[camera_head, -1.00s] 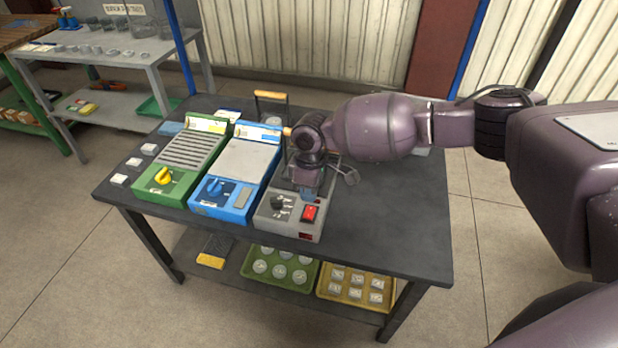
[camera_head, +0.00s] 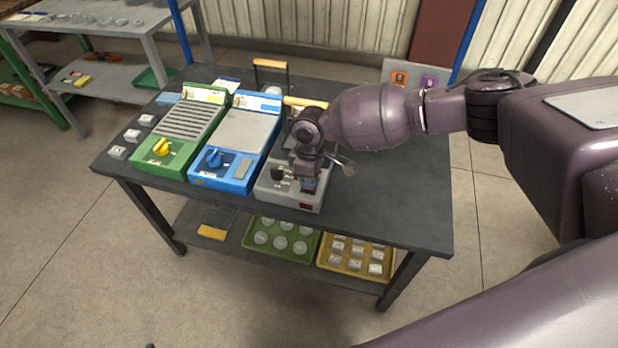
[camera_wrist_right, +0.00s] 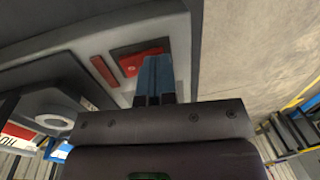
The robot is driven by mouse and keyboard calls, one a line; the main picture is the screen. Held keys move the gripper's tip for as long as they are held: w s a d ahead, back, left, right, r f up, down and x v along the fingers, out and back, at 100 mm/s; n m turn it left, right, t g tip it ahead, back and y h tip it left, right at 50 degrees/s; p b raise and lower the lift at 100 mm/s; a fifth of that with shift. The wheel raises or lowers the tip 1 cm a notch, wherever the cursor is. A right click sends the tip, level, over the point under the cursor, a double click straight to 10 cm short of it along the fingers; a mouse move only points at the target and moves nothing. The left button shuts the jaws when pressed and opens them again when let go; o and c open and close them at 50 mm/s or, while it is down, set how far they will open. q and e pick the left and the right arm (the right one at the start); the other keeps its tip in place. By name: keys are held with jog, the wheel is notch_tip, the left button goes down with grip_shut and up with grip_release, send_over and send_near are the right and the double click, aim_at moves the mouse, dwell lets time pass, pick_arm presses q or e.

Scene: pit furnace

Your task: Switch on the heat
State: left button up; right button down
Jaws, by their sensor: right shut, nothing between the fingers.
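The grey unit (camera_head: 270,193) stands at the right end of the row of devices on the dark table. It has a black knob (camera_head: 278,173) and a red display window (camera_head: 309,207) on its front panel. Its red switch (camera_wrist_right: 133,63) shows in the right wrist view, partly hidden by my fingers. My right gripper (camera_head: 309,184) is shut and empty, its blue fingertips (camera_wrist_right: 154,72) over the switch. I cannot tell whether they touch it. In the head view the gripper mostly covers the switch. My left gripper is not in view.
A blue unit (camera_head: 236,172) and a green unit (camera_head: 165,160) stand left of the grey one. Small pale blocks (camera_head: 131,135) lie at the table's left edge. The tabletop (camera_head: 400,190) right of the grey unit is clear. Trays (camera_head: 275,254) sit on the shelf below.

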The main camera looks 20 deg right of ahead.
jog(key=shift+d, duration=0.1)
dwell(0.3)
jog(key=shift+w+d+r, duration=0.25)
jog(key=shift+w+d, duration=0.05)
jog(key=shift+w, duration=0.25)
jog(key=r+p, duration=0.1)
jog(key=r, duration=0.1)
jog(key=r+p, duration=0.2)
jog(key=r, duration=0.1)
jog(key=shift+s+a+p, duration=0.15)
jog(key=shift+s+p, duration=0.05)
jog(key=shift+p, duration=0.1)
notch_tip(320, 180, up, 9)
jog(key=s, duration=0.1)
jog(key=shift+a+p, duration=0.3)
jog(key=shift+p, duration=0.15)
jog(key=shift+a, duration=0.1)
